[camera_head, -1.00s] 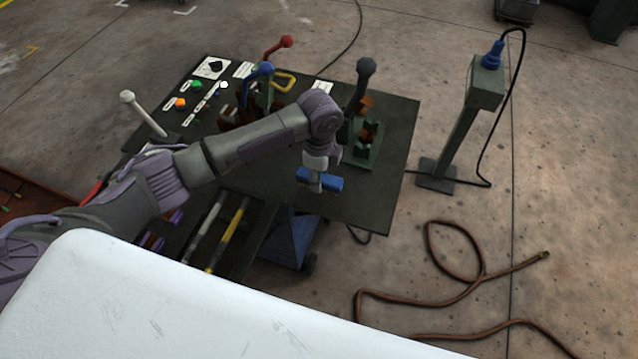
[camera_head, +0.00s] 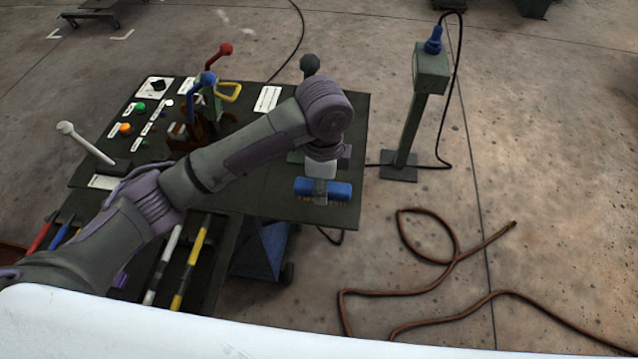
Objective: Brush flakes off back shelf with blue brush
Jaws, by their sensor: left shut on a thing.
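My left gripper (camera_head: 321,192) points down over the right front part of the dark console table (camera_head: 255,190). It is shut on the blue brush (camera_head: 338,190), gripping it near the middle, with tan bristles showing along its lower side. I cannot tell whether the bristles touch the table top. My left arm hides much of the table behind it. I cannot make out a back shelf or any flakes. My right gripper is not in view.
Levers with red (camera_head: 225,49), blue (camera_head: 208,78) and white (camera_head: 65,128) knobs stand on the table, with a dark-knobbed lever (camera_head: 310,65) behind my arm. A post with a blue plug (camera_head: 433,42) stands to the right. A brown hose (camera_head: 455,250) lies on the floor.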

